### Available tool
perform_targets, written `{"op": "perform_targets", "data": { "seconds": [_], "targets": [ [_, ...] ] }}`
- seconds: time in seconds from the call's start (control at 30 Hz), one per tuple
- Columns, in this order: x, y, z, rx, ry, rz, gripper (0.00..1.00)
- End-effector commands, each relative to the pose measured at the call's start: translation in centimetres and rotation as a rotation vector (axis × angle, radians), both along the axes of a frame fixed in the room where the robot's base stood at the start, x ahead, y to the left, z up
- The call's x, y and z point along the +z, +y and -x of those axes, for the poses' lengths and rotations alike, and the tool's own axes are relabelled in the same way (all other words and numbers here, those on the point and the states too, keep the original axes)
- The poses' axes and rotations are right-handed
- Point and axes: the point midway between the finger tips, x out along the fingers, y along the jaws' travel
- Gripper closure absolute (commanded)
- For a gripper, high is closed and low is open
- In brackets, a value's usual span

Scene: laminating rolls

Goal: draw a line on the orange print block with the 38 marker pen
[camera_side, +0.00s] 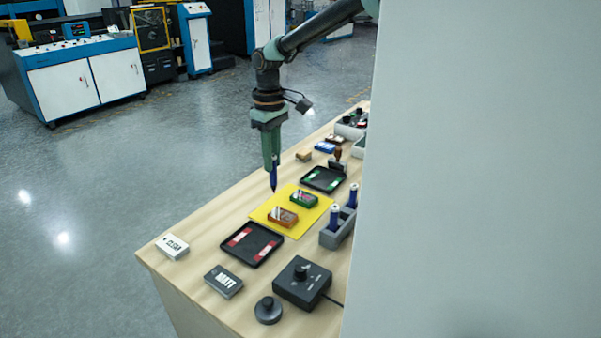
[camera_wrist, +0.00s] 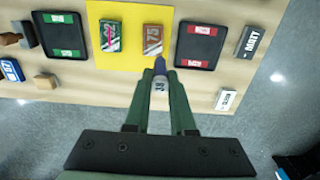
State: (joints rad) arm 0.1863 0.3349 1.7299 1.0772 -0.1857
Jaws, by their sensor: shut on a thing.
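My gripper (camera_side: 272,163) is shut on the 38 marker pen (camera_side: 273,180), a dark blue pen held upright with a dark reddish tip pointing down. In the wrist view my gripper (camera_wrist: 159,88) closes around the pen (camera_wrist: 159,84), and its label reads 38. The orange print block (camera_side: 283,216) lies on the yellow mat (camera_side: 258,214); in the wrist view the block (camera_wrist: 152,40) shows the number 75. The pen tip appears apart from the block, just short of its near edge in the wrist view. The tip's height above the mat is unclear.
A green block (camera_side: 304,199) lies beside the orange one. Black trays (camera_side: 252,244) (camera_side: 323,179) flank the mat. A grey holder (camera_side: 337,235) with blue pens stands at the right. CLEAR (camera_side: 172,247) and MATT (camera_side: 223,281) blocks and a black control box (camera_side: 302,284) sit nearer the front.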

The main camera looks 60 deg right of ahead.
Motion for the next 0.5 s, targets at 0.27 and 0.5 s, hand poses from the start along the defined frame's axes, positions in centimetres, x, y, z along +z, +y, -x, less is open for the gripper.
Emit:
{"op": "perform_targets", "data": {
  "seconds": [0.27,0.5],
  "targets": [
    [-1.0,-1.7,-1.2,0.000,0.000,0.000,1.00],
    [-2.8,-1.7,-1.1,0.001,0.002,0.000,1.00]
  ]
}}
